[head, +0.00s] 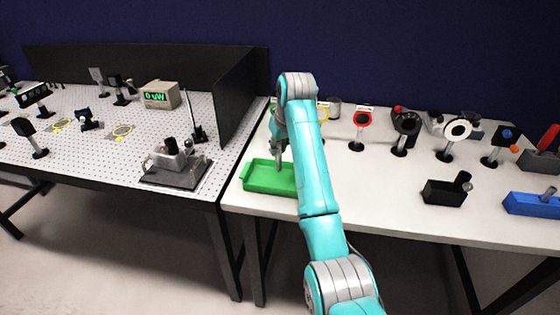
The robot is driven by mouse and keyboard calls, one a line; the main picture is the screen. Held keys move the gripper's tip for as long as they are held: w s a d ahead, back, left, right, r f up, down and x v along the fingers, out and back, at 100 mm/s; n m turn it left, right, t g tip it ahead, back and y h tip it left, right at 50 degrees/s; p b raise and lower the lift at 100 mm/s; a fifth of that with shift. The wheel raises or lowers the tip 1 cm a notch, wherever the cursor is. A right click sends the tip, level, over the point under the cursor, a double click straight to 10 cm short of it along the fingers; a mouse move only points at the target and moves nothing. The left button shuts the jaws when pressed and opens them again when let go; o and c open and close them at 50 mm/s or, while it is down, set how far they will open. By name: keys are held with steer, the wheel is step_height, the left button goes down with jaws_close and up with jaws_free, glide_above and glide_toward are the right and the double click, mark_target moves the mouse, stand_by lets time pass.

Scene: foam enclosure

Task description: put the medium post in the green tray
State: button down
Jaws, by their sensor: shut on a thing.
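The green tray (262,187) sits at the left front corner of the white table. My gripper (279,147) points down above the tray and is small and partly covered by my teal arm. It is shut on a thin grey post, apparently the medium post (279,164), whose lower end shows against the inside of the tray. I cannot tell whether the post touches the tray floor. The right end of the tray is hidden behind my arm.
Several mounted optics, including a red-ringed one (362,117), line the back. A perforated board (120,105) with a black wall (238,95) is on the left.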

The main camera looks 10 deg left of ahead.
mark_target(279, 154)
steer(key=shift+a+f, duration=0.1)
steer(key=shift+f, duration=2.05)
steer(key=shift+f, duration=0.15)
steer(key=c, duration=1.1)
jaws_free()
steer(key=shift+o, duration=0.2)
steer(key=v, duration=1.2)
